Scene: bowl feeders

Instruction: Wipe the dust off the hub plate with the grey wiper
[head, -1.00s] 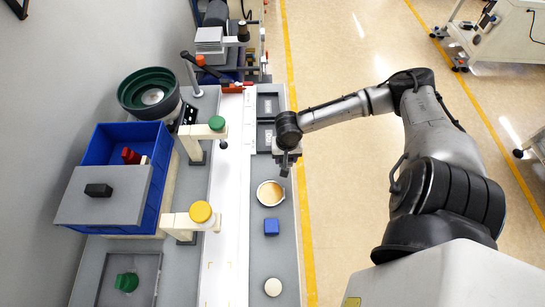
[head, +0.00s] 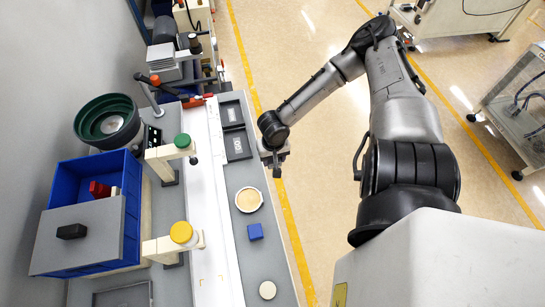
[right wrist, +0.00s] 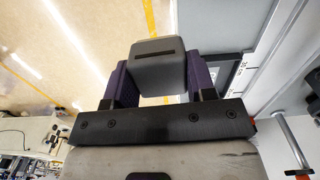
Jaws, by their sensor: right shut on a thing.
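A round dish-like plate (head: 249,200) with a pale rim and a tan, dusty-looking face lies on the grey bench strip in the head view; I take it for the hub plate. My right gripper (head: 276,170) is up and to the right of it, apart from it, at the bench's right edge. In the right wrist view my right gripper (right wrist: 159,78) is shut on a grey block, the wiper (right wrist: 158,62), held between two purple fingers. The wiper's far face is hidden. My left gripper is not in view.
Posts with a green cap (head: 182,141) and a yellow cap (head: 181,232) stand left of the white track. A blue bin (head: 132,222) is farther left.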

